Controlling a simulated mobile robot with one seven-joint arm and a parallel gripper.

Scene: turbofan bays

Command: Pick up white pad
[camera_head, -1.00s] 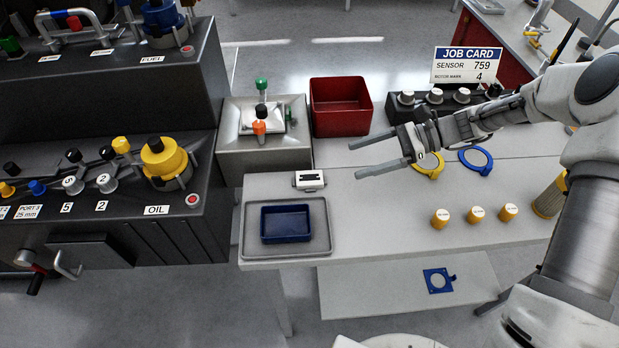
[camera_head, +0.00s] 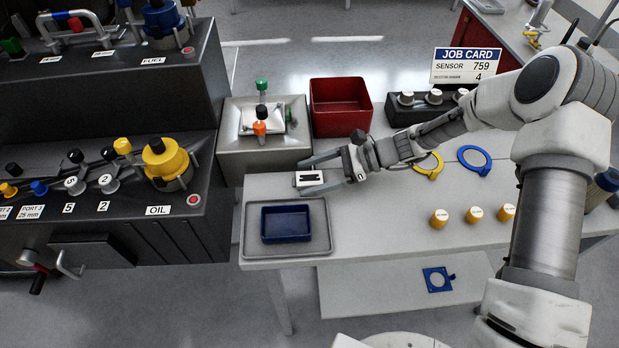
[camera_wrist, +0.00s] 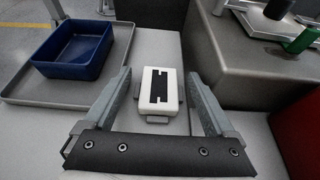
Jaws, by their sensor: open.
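The white pad (camera_head: 310,179) is a small white block with a black marking on top. It lies on the grey bench near the left end, just behind the grey tray. In the wrist view the white pad (camera_wrist: 158,92) sits ahead of and between the two fingers, with small grey tabs at its sides. My gripper (camera_head: 318,171) is open and empty. In the wrist view the fingers of my gripper (camera_wrist: 160,98) reach along both sides of the pad, and I see no contact. I cannot tell their exact height above the bench.
A blue bin (camera_head: 286,223) stands on the grey tray (camera_head: 322,246). A grey metal box (camera_head: 262,160) with coloured knobs and a red bin (camera_head: 341,107) stand behind. Several yellow caps (camera_head: 475,214) and yellow and blue rings (camera_head: 475,160) lie to the right. The bench's middle is clear.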

